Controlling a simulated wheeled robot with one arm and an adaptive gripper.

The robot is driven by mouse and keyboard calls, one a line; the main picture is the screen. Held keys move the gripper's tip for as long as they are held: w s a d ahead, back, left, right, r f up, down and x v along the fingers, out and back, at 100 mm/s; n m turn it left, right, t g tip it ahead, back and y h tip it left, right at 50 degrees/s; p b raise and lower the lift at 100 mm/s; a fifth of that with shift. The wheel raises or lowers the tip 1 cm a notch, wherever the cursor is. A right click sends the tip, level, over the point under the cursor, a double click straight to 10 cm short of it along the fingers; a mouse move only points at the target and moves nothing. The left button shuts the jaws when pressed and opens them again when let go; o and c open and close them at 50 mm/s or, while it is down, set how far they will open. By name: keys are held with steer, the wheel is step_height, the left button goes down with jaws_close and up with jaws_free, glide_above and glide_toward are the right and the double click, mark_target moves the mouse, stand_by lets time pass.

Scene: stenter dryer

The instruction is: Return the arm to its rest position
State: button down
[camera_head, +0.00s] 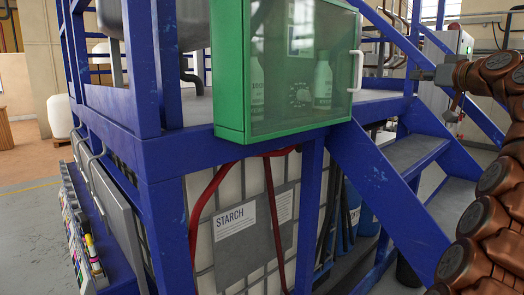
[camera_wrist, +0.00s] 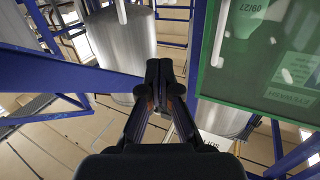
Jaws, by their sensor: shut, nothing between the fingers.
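My arm, brown and segmented, rises along the right edge of the head view and bends left at the top. My gripper (camera_head: 428,75) is at its end, pointing left toward the green cabinet. The wrist view shows its dark fingers (camera_wrist: 166,78) together at the tips with nothing between them. The green cabinet (camera_head: 230,120) has a closed clear door, with bottles behind it. Its white handle (camera_head: 357,70) is to the left of my gripper, apart from it. In the wrist view, the cabinet (camera_wrist: 205,75) is upside down at the right.
A blue steel frame (camera_head: 150,170) and stairs (camera_head: 390,195) stand close in front. A white starch container (camera_head: 225,195) with red hoses sits under the platform. Metal tanks (camera_wrist: 120,45) show in the wrist view. Open floor (camera_head: 30,205) lies at the left.

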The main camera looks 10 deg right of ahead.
steer(key=a+f+g+y, duration=0.25)
steer(key=a+f, duration=0.35)
steer(key=a, duration=0.4)
steer(key=a+f+g+y, duration=0.1)
steer(key=a+f+g, duration=0.4)
steer(key=a, duration=0.5)
steer(key=s+a+f+g, duration=0.4)
steer(key=s+a+f, duration=0.75)
steer(key=f, duration=0.25)
steer(key=s+a+f+g+h, duration=0.2)
steer(key=s+f, duration=0.5)
steer(key=s, duration=0.1)
steer(key=s+a+f+g+h, duration=0.2)
steer(key=s+f, duration=0.5)
steer(key=s, duration=0.1)
steer(key=s+d+f+m+g+h, duration=0.1)
steer(key=s+d+f+g, duration=0.1)
steer(key=s+f, duration=0.3)
steer(key=s+d+f+g+h, duration=0.1)
steer(key=s+f, duration=0.5)
steer(key=s, duration=0.8)
steer(key=shift+d+f+m+g, duration=0.15)
steer(key=shift+d+m+g, duration=0.25)
steer(key=shift+d, duration=0.3)
steer(key=shift+s+h, duration=0.1)
steer(key=shift+h, duration=0.15)
